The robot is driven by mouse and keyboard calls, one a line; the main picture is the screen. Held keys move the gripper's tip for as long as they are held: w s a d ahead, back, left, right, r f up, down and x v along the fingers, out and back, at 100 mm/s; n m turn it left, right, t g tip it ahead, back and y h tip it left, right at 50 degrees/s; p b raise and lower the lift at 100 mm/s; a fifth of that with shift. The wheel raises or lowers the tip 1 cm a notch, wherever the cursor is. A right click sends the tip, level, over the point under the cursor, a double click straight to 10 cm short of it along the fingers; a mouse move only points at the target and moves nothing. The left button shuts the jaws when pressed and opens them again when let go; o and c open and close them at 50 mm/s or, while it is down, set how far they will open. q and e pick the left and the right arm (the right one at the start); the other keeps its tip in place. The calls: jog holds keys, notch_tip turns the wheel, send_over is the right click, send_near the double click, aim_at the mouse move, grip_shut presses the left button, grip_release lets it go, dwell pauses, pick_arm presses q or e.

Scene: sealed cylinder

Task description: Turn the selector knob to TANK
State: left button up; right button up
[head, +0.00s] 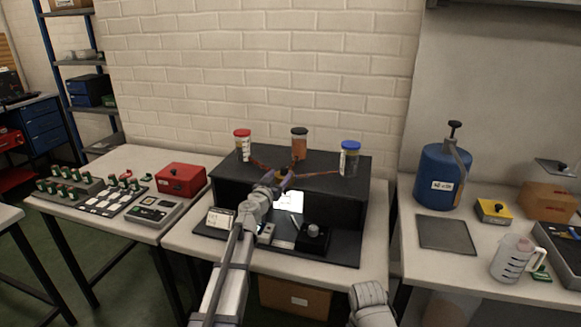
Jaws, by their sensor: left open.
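My left arm reaches up the middle of the head view to the black stepped stand (345,205). My left gripper (284,180) is open at the stand's upper front edge, near a small yellow-orange part (281,174) that it partly covers. A dark round knob (313,231) sits on a black block on the stand's lower ledge, right of my left forearm and apart from the gripper. I cannot read a TANK label or tell which part is the selector. Only part of my right arm shows at the bottom; its gripper is out of view.
Jars with red (243,146), orange-brown (299,144) and blue (349,158) lids or contents stand on top of the stand. A blue cylinder (440,178) with a pump handle, a yellow box (493,210) and a clear jug (511,259) are on the right table. A red box (181,179) is left.

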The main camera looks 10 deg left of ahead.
pick_arm(q)
jog(key=shift+w, duration=0.15)
jog(key=w, duration=0.7)
jog(key=shift+w+d, duration=0.25)
jog(key=shift+d, duration=0.15)
jog(key=shift+c, duration=0.4)
grip_shut()
